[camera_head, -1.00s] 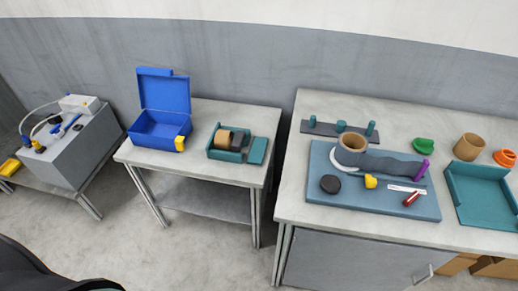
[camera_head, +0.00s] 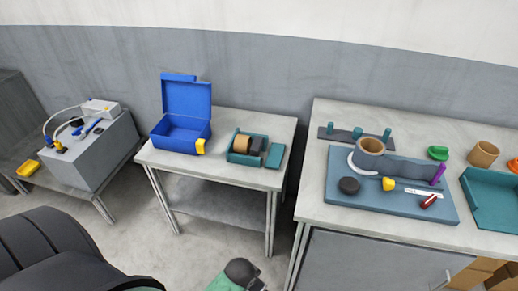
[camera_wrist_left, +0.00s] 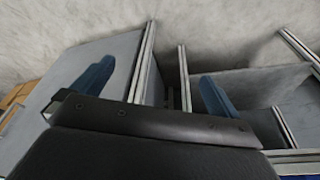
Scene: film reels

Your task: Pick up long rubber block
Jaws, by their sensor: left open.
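A dark block (camera_head: 257,145) sits beside a tan roll (camera_head: 241,144) in a small open teal case (camera_head: 237,158) on the left table. It may be the long rubber block, but the view is too small to tell its material. My left gripper (camera_wrist_left: 155,88) shows in the left wrist view with its two blue fingers wide apart and nothing between them. It points past table legs and a grey cabinet front, away from the tabletop objects. My right gripper is in neither view.
An open blue box (camera_head: 181,135) with a yellow latch stands left of the teal case on the left table (camera_head: 214,176). The right table holds a blue-grey board (camera_head: 338,190) with several items and a teal tray (camera_head: 490,215). A floor gap separates the tables.

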